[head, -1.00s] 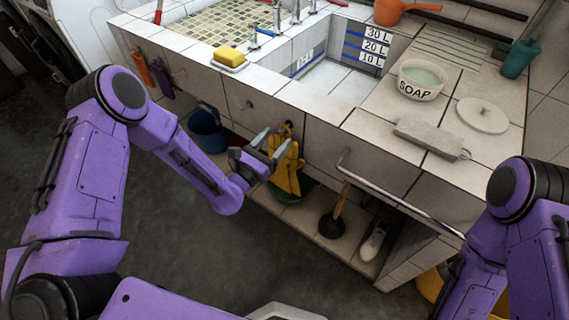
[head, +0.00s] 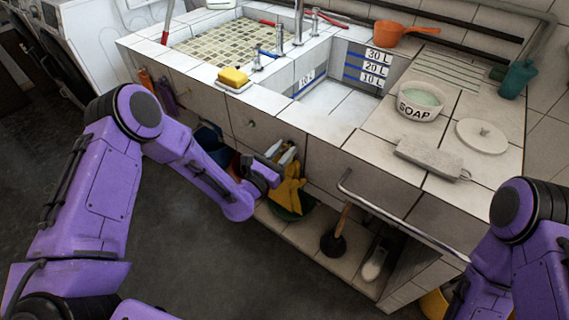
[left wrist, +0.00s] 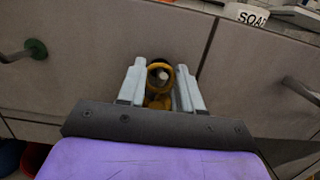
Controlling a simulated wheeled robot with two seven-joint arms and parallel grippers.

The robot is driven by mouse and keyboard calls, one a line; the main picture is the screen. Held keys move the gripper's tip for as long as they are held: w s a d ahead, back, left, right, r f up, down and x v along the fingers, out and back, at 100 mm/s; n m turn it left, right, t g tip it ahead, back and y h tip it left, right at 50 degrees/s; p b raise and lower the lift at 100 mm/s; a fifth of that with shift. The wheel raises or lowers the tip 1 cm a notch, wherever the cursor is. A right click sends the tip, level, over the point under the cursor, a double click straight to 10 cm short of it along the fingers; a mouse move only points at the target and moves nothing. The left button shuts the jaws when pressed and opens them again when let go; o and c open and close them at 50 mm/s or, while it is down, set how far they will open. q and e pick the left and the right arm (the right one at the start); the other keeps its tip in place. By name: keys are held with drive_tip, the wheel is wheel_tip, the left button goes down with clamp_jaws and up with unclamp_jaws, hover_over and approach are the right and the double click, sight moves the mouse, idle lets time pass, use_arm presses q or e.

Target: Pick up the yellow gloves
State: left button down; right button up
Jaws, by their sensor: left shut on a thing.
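The yellow gloves (head: 290,194) hang against the tiled front of the sink unit, below the counter edge. My left gripper (head: 287,155) is at their upper end, with its pale fingers shut on them. In the left wrist view the fingers of the left gripper (left wrist: 160,85) stand on either side of a yellow cuff (left wrist: 154,100) with a round end of a hook or peg showing inside it. I cannot tell whether the gloves are still on that peg. My right arm shows at the right edge, but its gripper is out of view.
A plunger (head: 335,238) and a pale brush-like item (head: 374,264) stand on the low shelf. A metal rail (head: 400,222) juts from the front panel. A blue bucket (head: 211,143) is left of the gloves. The floor in front is clear.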

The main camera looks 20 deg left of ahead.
use_arm(q)
drive_tip(key=r+b+v, duration=0.1)
drive_tip(key=r+v, duration=0.1)
drive_tip(key=v, duration=0.6)
drive_tip(key=r+v, duration=0.2)
drive_tip(key=v, duration=0.7)
drive_tip(key=shift+s+a+b, duration=0.15)
drive_tip(key=shift+s+b, duration=0.25)
drive_tip(key=shift+s, duration=0.2)
